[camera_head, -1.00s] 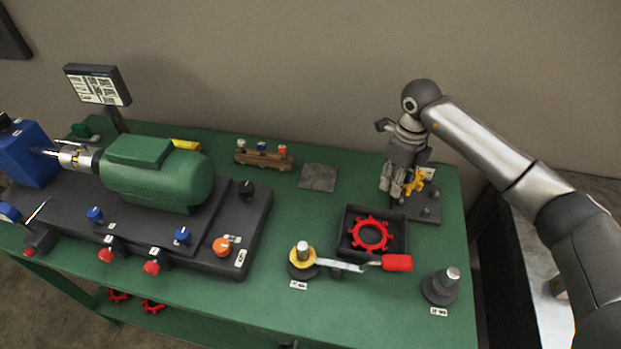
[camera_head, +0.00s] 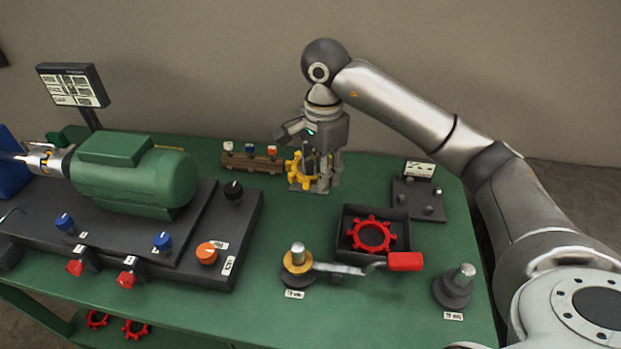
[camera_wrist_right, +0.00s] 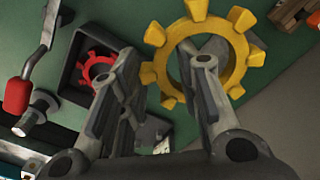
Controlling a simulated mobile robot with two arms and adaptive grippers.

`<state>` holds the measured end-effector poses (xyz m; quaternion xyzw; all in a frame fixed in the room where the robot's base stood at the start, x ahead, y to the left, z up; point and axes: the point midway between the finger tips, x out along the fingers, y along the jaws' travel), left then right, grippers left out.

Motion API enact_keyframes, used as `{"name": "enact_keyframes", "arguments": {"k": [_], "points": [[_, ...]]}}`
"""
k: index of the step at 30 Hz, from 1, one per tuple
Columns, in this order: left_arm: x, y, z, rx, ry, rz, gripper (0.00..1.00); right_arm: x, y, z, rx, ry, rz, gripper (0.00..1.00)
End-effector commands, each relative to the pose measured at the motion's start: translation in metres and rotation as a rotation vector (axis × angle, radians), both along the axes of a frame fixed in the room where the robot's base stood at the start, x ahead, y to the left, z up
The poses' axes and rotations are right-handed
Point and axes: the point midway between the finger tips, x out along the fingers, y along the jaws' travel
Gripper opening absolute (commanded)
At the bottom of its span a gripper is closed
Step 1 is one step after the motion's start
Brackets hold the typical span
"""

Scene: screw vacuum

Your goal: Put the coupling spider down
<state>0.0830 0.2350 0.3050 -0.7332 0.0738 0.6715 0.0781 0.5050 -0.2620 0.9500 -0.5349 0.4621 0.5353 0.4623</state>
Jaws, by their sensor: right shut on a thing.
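The yellow coupling spider (camera_head: 293,168) is in my right gripper (camera_head: 324,184), at the back middle of the green bench. The gripper's fingers are shut on one side of the spider. In the right wrist view the spider (camera_wrist_right: 241,62) is a toothed yellow ring at the fingers (camera_wrist_right: 165,100). It is over the flat grey pad (camera_head: 295,187), which is mostly hidden by the gripper and spider. The pad (camera_wrist_right: 217,46) also shows through the ring in the right wrist view. I cannot tell whether the spider touches the pad. My left gripper is out of view.
A wooden rack (camera_head: 252,163) with small knobbed pieces stands close left of the spider. A black tray (camera_head: 342,243) holds a red spider (camera_head: 372,248). A red-handled wrench (camera_head: 405,261) lies in front. A grey plate with pegs (camera_head: 418,208) is at right. The green motor (camera_head: 135,178) is left.

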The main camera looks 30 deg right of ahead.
Motion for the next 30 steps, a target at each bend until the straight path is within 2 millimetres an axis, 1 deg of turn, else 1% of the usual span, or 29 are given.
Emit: {"name": "enact_keyframes", "arguments": {"k": [1, 3, 7, 9, 13, 16, 23, 27, 30], "points": [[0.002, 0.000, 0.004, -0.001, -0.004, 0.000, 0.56, 0.011, -0.006, -0.004, 0.001, 0.005, -0.006, 0.02], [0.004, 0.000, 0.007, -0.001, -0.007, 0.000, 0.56, 0.025, -0.013, -0.010, 0.002, 0.003, -0.006, 0.02], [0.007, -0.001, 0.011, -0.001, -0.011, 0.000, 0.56, 0.048, -0.026, -0.023, 0.001, 0.003, -0.005, 0.02], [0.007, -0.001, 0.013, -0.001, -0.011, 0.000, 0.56, 0.058, -0.031, -0.040, 0.001, 0.006, -0.006, 0.02], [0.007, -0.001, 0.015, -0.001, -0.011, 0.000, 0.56, 0.074, -0.039, -0.061, 0.001, 0.003, -0.004, 0.02], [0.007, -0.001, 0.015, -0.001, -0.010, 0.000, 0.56, 0.082, -0.043, -0.071, 0.001, 0.000, -0.003, 0.02], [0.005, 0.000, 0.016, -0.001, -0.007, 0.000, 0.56, 0.089, -0.047, -0.082, 0.000, 0.000, -0.004, 0.02], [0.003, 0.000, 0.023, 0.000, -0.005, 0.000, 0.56, 0.089, -0.047, -0.102, 0.000, 0.004, -0.002, 0.02], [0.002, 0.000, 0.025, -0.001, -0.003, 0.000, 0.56, 0.089, -0.047, -0.111, 0.000, 0.001, -0.003, 0.02]]}}
